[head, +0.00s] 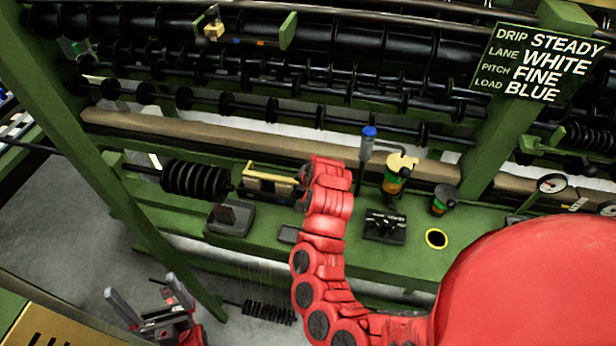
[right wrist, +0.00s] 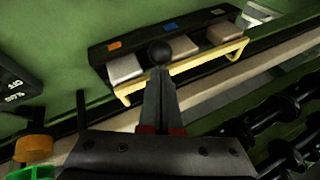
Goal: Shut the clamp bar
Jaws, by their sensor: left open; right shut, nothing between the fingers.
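A yellow bar (head: 272,172), which looks like the clamp bar, runs along a dark tray holding blocks on the green bench. In the right wrist view the yellow bar (right wrist: 190,66) spans the front of the dark tray (right wrist: 140,45), with pale blocks behind it. A black ball knob (right wrist: 160,52) shows at the tips of my right gripper (right wrist: 161,82). The right gripper is shut with nothing between its fingers; whether it touches the knob or bar I cannot tell. In the head view my red right arm hides its fingers. My left gripper (head: 150,296) is open and empty, low at the left.
A black weight stack on a rod (head: 195,181) stands left of the tray. A blue-capped post (head: 367,150), an amber-and-green cup (head: 395,180) and a black box (head: 385,226) are right of my right arm. Black rollers fill the back. A sign (head: 540,62) hangs upper right.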

